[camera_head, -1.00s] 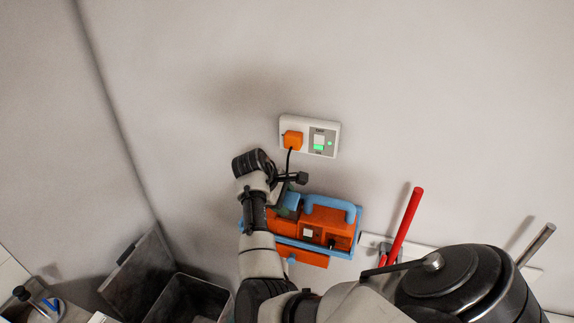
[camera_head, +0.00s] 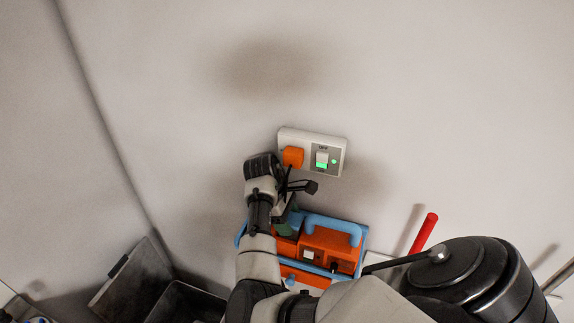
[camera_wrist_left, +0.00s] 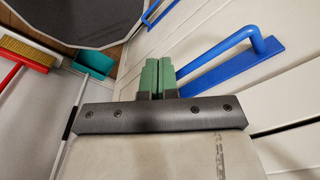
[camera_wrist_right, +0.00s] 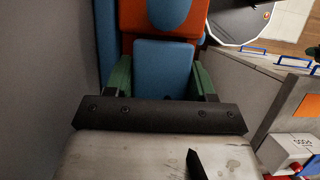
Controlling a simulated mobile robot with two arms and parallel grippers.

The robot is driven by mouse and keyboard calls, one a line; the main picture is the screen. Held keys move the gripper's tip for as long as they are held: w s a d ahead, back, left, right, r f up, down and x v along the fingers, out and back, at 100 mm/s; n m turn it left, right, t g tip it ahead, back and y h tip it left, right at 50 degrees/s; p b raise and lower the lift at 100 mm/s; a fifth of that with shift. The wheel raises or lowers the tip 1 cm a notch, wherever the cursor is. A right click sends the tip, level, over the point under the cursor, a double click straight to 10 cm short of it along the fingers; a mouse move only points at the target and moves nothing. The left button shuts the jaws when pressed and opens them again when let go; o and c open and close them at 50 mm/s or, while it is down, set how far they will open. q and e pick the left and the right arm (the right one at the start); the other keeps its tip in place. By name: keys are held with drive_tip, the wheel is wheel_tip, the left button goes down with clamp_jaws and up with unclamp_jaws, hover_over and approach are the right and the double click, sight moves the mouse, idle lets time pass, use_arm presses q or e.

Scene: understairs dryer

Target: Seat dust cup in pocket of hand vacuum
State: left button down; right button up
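The orange hand vacuum (camera_head: 330,240) with its blue loop handle (camera_head: 333,225) sits against the wall below the outlet. My right gripper (camera_head: 287,225) is at the vacuum's left side; my own wrist hides much of the contact there. In the right wrist view, the green fingers of my right gripper (camera_wrist_right: 161,80) stand on both sides of a blue block, seemingly the dust cup (camera_wrist_right: 163,65), and appear closed on it. Orange vacuum body lies just beyond it. Whether it is inside the pocket I cannot tell. My left gripper (camera_wrist_left: 158,75) is shut and empty, outside the head view.
A white outlet (camera_head: 330,155) with an orange plug (camera_head: 293,157) is just above my right gripper. A red handle (camera_head: 424,232) stands right of the vacuum. A dark open bin (camera_head: 185,302) is at lower left. A blue door handle (camera_wrist_left: 235,60) is near my left gripper.

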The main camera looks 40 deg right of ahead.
drive_tip(key=shift+o, duration=1.2)
drive_tip(key=shift+s+d, duration=0.1)
drive_tip(key=shift+o, duration=0.7)
drive_tip(key=shift+w+f, duration=0.1)
drive_tip(key=shift+w, duration=0.1)
drive_tip(key=v, duration=0.2)
drive_tip(key=shift+w+r, duration=0.1)
drive_tip(key=shift+r, duration=0.3)
use_arm(q)
drive_tip(key=shift+s+d+f+b, duration=0.1)
drive_tip(key=shift+d+f+b, duration=0.25)
drive_tip(key=shift+f+b, duration=0.25)
drive_tip(key=shift+d+f+b, duration=0.35)
drive_tip(key=shift+f+b, duration=0.25)
use_arm(e)
drive_tip(key=w+a, duration=0.6)
drive_tip(key=w, duration=0.4)
drive_tip(key=shift+w, duration=0.3)
